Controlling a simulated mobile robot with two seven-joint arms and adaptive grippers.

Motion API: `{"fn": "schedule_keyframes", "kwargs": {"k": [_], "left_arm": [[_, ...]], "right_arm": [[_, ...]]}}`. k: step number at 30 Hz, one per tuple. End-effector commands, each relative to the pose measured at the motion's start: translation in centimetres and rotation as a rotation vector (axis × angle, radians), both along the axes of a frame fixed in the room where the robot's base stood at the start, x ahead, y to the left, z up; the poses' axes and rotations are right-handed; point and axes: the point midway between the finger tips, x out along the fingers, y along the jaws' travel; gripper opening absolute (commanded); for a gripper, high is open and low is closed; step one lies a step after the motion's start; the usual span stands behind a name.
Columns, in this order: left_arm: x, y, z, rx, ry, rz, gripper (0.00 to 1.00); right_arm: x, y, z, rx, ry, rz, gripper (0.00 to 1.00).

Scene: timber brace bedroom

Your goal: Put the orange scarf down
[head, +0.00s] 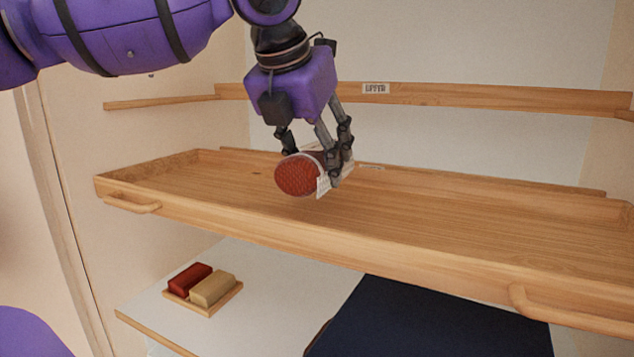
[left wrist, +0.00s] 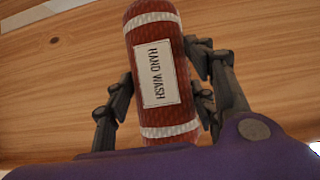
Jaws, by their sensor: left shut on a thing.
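The orange scarf (head: 297,175) is a rolled, red-orange knitted bundle, held by my left gripper (head: 316,163). In the left wrist view the scarf (left wrist: 152,32) has white bands and a white label reading "HAND WASH", with fingers on both sides of it. My left gripper is shut on the scarf, pointing down over the wooden pull-out tray (head: 430,215). In the head view, the roll's round end faces the camera. I cannot tell whether the scarf touches the tray floor. My right gripper is not in view.
The tray has a low rim, front handles and a clear floor on both sides of the scarf. A rail labelled "UPPER" (head: 480,96) runs behind and above. Below, a small wooden tray (head: 207,309) holds a red and a tan block, beside a dark blue item (head: 430,320).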

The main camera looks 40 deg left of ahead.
Motion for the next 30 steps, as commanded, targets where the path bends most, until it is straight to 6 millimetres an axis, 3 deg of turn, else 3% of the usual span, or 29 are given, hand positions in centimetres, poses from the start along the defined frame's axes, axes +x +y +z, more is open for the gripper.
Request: {"fn": "schedule_keyframes", "kwargs": {"k": [5, 13, 25, 26, 30], "left_arm": [[0.6, 0.4, -0.8, -0.002, -0.002, 0.000, 0.21], [0.9, 0.7, -4.1, -0.002, -0.001, -0.002, 0.21], [1.0, 0.7, -4.7, -0.002, -0.002, 0.000, 0.21], [1.0, 0.7, -4.7, -0.002, -0.002, 0.000, 0.53], [1.0, 0.7, -4.8, -0.001, -0.001, 0.000, 0.70]], "right_arm": [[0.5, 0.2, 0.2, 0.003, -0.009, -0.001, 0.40], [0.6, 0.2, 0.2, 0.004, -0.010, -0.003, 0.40], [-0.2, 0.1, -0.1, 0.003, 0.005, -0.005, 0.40], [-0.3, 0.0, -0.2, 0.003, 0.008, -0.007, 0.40], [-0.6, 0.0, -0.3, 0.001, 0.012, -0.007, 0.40]]}}
